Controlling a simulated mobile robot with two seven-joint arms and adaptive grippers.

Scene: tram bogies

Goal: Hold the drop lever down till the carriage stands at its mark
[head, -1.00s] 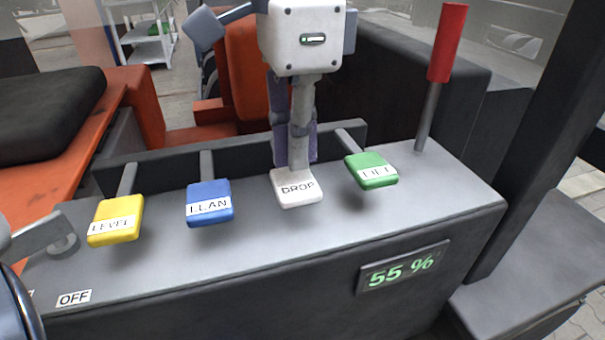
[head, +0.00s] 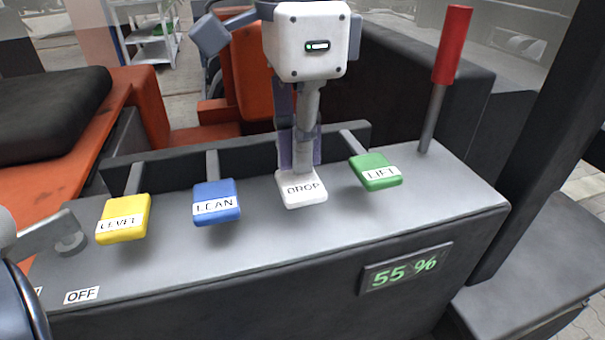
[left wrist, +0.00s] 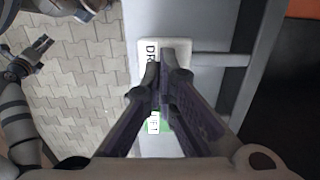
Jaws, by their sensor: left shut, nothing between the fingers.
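The white DROP lever pad (head: 303,193) is on the grey console, between the blue LEAN pad and the green LIFT pad. My left gripper (head: 304,170) points down with its fingertips at the DROP pad, seemingly touching its top. Its fingers are shut with nothing between them. In the left wrist view the closed fingertips (left wrist: 161,62) cover part of the DROP pad (left wrist: 150,50) and its lettering. The display (head: 405,269) on the console front reads 55 %. I cannot make out the carriage's mark.
The yellow LEVEL pad (head: 124,222), blue LEAN pad (head: 216,206) and green LIFT pad (head: 377,172) are on the same console. A red-handled lever (head: 453,45) stands upright at the right. An OFF label (head: 81,295) is at the lower left.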

